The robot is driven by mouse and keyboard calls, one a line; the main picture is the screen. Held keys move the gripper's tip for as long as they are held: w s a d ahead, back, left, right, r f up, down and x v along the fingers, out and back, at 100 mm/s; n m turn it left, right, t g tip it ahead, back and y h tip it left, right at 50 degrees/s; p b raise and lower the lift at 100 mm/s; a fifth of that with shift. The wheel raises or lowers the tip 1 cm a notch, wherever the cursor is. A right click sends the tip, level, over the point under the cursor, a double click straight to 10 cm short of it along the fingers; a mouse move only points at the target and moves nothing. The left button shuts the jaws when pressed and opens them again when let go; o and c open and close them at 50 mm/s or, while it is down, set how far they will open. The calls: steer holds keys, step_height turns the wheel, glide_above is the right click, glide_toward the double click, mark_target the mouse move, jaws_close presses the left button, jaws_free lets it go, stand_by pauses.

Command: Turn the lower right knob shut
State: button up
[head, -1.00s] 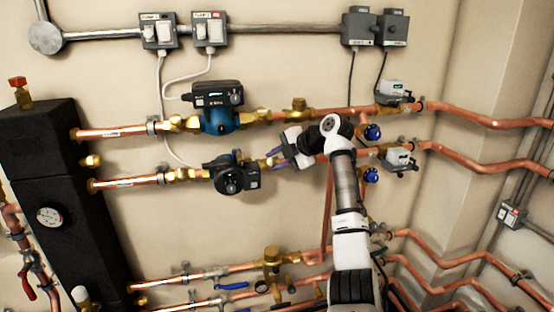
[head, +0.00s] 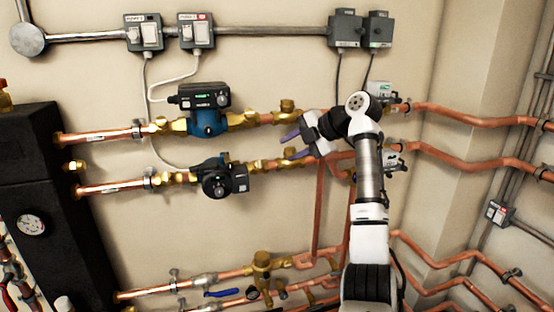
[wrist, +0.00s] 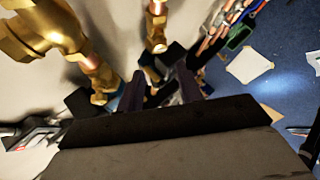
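My gripper (head: 288,147) is in front of the pipes, just right of the pumps, with its purple fingers apart and nothing between them. In the wrist view the two dark fingers (wrist: 160,88) are also apart, with brass and copper fittings beyond them. My arm covers the part of the right-hand pipes where two blue knobs showed earlier, so the lower right knob is hidden.
The upper pump (head: 208,112) and lower pump (head: 222,180) sit on copper pipes to the left. A grey actuator (head: 392,162) is right of my arm. In the wrist view a large brass fitting (wrist: 45,30) is close at upper left. Blue floor (wrist: 275,95) lies right.

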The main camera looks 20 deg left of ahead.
steer(key=v, duration=0.3)
steer(key=shift+d+r, duration=0.1)
steer(key=shift+d, duration=0.05)
